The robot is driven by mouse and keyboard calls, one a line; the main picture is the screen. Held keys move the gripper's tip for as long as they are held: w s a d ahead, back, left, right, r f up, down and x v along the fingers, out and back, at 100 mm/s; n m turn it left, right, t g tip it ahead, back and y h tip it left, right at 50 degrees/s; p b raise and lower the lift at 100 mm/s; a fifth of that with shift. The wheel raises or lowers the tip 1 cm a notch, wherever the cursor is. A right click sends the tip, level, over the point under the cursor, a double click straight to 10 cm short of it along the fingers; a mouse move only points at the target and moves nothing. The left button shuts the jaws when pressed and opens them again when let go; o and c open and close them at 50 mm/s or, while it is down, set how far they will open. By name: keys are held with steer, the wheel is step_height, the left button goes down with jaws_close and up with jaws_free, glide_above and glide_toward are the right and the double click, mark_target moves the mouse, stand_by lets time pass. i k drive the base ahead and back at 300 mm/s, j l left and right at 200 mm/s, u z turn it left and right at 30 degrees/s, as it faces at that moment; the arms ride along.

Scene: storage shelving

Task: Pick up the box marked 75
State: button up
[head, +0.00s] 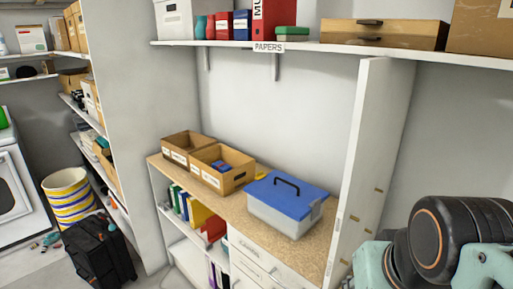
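I cannot read the number 75 on any box in the head view. Two open cardboard boxes with white labels stand on the wooden counter: a back box (187,144) and a front box (238,178). Their label text is too small to read. A larger cardboard box (485,28), cut off by the picture's edge, is on the upper shelf at right, with part of a pale label showing. My gripper is not in view; only part of my arm shows at the lower right.
A clear bin with a blue lid (287,190) stands on the counter (263,231). The upper shelf (340,49) holds binders and a wooden case (384,33). A white upright panel (365,160) rises by my arm. A black suitcase (99,250) and striped basket (70,198) stand left.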

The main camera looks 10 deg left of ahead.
mark_target(175, 149)
steer(key=i+j+z, duration=0.35)
steer(key=j+z, duration=0.15)
steer(key=j, duration=0.2)
steer(key=i+j+z, duration=0.1)
steer(key=j, duration=0.25)
steer(key=i+j, duration=0.1)
steer(key=j, duration=0.3)
steer(key=i+j+z, duration=0.15)
steer(key=j, duration=0.2)
steer(key=j+z, duration=0.1)
steer(key=j, duration=0.3)
steer(key=i+j, duration=0.1)
steer(key=j, duration=0.35)
steer(key=i+j, duration=0.1)
steer(key=j, duration=0.4)
steer(key=i+j, duration=0.15)
steer(key=j, duration=0.3)
steer(key=i+j, duration=0.1)
steer(key=j, duration=0.35)
steer(key=i+j, duration=0.1)
steer(key=j, duration=0.4)
steer(key=k+j+u, duration=0.1)
steer(key=u, duration=0.3)
steer(key=i+j+z, duration=0.1)
steer(key=z, duration=0.2)
